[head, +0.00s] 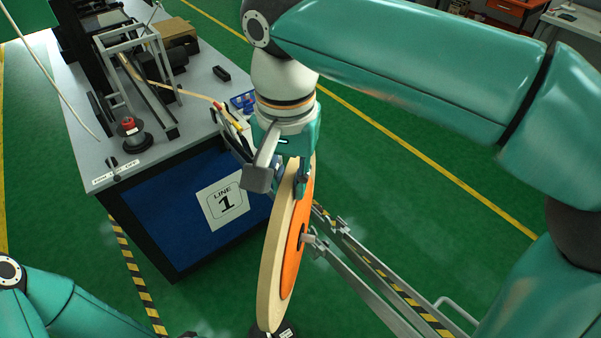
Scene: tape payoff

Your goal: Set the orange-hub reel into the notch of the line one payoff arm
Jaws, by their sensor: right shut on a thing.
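The orange-hub reel (291,255), a pale tape roll with an orange face, stands on edge, seen almost edge-on. My right gripper (284,178) is shut on its upper rim; the fingers partly hide that rim. A short grey shaft end sticks out of the hub on the right. It overlaps a pair of grey metal rails (369,284), which look like the payoff arm. I cannot tell whether the shaft touches them or sits in a notch.
The line one bench (185,157), with its "LINE 1" sign (222,201), stands left of the reel and carries machinery and a red button (128,124). A dark labelled object (287,331) lies below the reel. Green floor is open at the right, behind my arm.

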